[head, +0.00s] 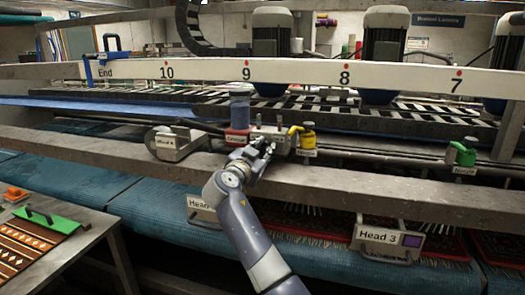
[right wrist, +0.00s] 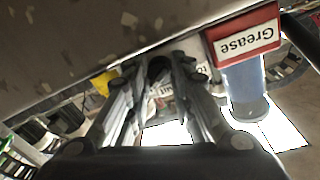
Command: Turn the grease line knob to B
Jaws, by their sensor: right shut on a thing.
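The grease unit has a clear blue-tinted reservoir (head: 240,104) above a red-framed Grease label (head: 237,138). A grey metal block (head: 282,136) sits beside it on the rail. My right gripper (head: 264,147) reaches up to the front of this block. In the right wrist view, my right gripper (right wrist: 158,88) has its fingers closed around a small dark knob (right wrist: 158,67). The Grease label (right wrist: 243,43) and reservoir (right wrist: 243,82) show upside down to the right of the fingers. The fingers hide most of the knob, and its setting and letter marks cannot be read. My left gripper is not in view.
A yellow valve (head: 295,131) stands just right of the block, and a green valve (head: 464,152) farther right. A grey Wheel 4 bracket (head: 174,143) is to the left. A wide grey beam (head: 350,190) runs below my gripper. A numbered white rail (head: 300,72) crosses above.

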